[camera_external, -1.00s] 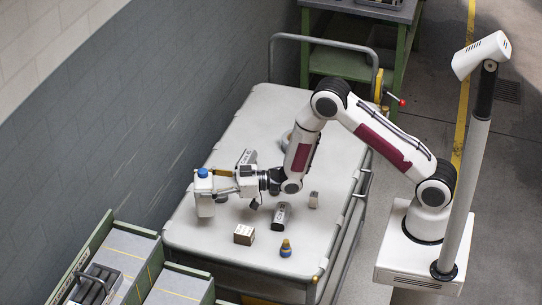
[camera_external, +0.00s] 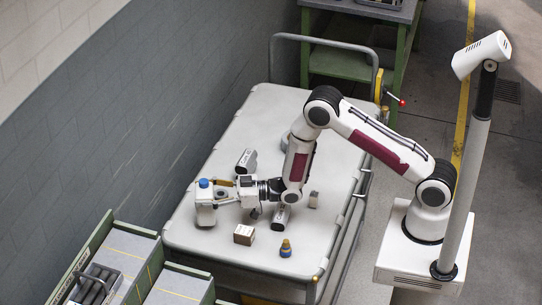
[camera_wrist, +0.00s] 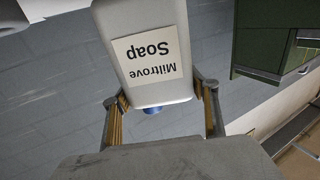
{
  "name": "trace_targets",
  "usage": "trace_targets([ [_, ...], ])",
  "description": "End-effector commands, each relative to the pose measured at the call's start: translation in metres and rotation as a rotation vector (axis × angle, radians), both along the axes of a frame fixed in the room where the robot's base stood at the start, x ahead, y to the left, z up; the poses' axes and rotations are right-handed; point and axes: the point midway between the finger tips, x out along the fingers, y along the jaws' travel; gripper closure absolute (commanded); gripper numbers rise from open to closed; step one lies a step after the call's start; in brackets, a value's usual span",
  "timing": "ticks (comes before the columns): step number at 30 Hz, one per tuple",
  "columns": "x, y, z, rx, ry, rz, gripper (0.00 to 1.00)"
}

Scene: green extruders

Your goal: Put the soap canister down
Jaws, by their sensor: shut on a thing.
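The soap canister (camera_external: 205,212) is white with a blue cap (camera_external: 203,183) and stands about upright at the left side of the grey cart top (camera_external: 275,110). My gripper (camera_external: 216,191) reaches it from the right and is shut on its upper part. In the wrist view the canister (camera_wrist: 150,85) shows a "Miltrove Soap" label upside down, with a finger of my gripper (camera_wrist: 160,98) on each side. The canister's base is at or just above the cart top; I cannot tell if it touches.
A grey-and-black container (camera_external: 246,161) lies behind my gripper. The cart's far half is mostly clear. Green-framed bins (camera_external: 130,245) adjoin at lower left.

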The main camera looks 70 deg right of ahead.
Motion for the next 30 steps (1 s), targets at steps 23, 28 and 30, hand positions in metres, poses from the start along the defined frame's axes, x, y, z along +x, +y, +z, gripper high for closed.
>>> trace_targets([
  [23, 0.0, 0.0, -0.018, -0.001, 0.0, 0.0, 0.34],
  [28, 0.0, 0.0, -0.018, -0.001, 0.0, 0.0, 0.25],
  [30, 0.0, 0.0, -0.018, -0.001, 0.0, 0.0, 0.25],
])
